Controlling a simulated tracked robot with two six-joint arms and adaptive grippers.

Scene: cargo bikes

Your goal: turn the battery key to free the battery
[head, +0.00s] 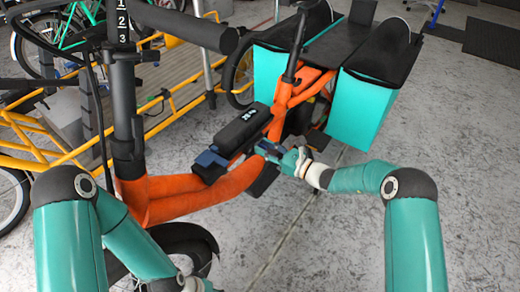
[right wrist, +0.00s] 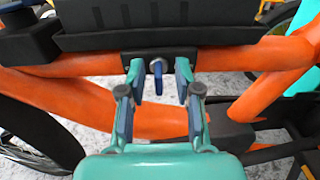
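The black battery (head: 242,130) sits on the orange frame of the cargo bike; its underside and black mount (right wrist: 130,35) show in the right wrist view. A small blue key (right wrist: 157,67) sticks out of a dark lock plate (right wrist: 148,56) on the orange tube below the battery. My right gripper (right wrist: 159,75) is open, with one finger on each side of the key and a gap on both sides. In the head view my right gripper (head: 268,150) is beside the frame and the key is hidden. My left arm bends down to the bottom edge; its fingers are out of frame.
Teal cargo boxes (head: 368,105) hang at the bike's rear, behind my right gripper. A yellow-framed cargo bike (head: 160,85) stands on the left. The black handlebar (head: 180,25) crosses the upper left. The concrete floor on the right is open.

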